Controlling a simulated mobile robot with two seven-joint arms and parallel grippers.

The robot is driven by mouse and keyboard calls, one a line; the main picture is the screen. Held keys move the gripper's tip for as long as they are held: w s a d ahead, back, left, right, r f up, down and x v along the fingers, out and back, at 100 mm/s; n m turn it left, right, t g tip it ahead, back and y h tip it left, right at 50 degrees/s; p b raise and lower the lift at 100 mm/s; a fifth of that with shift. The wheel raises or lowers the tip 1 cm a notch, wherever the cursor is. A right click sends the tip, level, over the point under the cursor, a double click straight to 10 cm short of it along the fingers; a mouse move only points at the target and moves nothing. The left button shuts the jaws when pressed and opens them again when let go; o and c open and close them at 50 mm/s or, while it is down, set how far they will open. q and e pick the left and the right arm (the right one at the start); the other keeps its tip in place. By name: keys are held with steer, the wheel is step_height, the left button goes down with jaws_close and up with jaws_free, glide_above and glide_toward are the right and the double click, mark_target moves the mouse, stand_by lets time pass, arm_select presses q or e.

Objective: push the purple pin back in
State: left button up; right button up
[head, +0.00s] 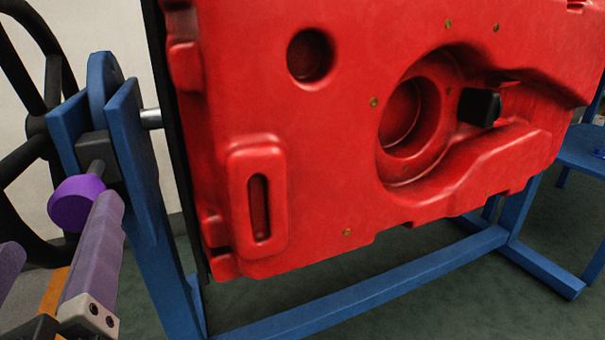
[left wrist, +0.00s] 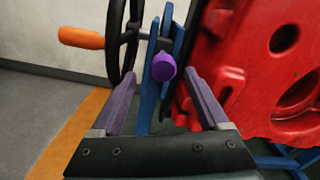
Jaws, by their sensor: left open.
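The purple pin (head: 75,202) has a round purple knob on a grey shaft, which runs into a dark block on the blue stand (head: 133,145). In the left wrist view the purple knob (left wrist: 164,67) is beyond and between the fingertips. My left gripper (head: 52,238) is at the lower left of the head view with its purple fingers apart. The left wrist view shows the open left gripper (left wrist: 160,84) with nothing between its fingers. One finger overlaps the knob's lower edge in the head view; I cannot tell if they touch. My right gripper is not in view.
A large red tank (head: 330,150) is mounted on the blue frame, right of the pin. A black handwheel (head: 20,70) with an orange handle (left wrist: 80,38) stands to the left. A blue table (head: 580,150) is at the far right.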

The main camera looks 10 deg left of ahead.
mark_target(75, 213)
arm_select(q)
steer(key=x, duration=0.4)
steer(key=shift+w+d, duration=0.15)
steer(key=shift+w, duration=0.1)
steer(key=shift+w+a, duration=0.4)
steer(key=shift+w, duration=0.1)
steer(key=shift+d, duration=0.1)
steer(key=shift+c, duration=0.7)
jaws_close()
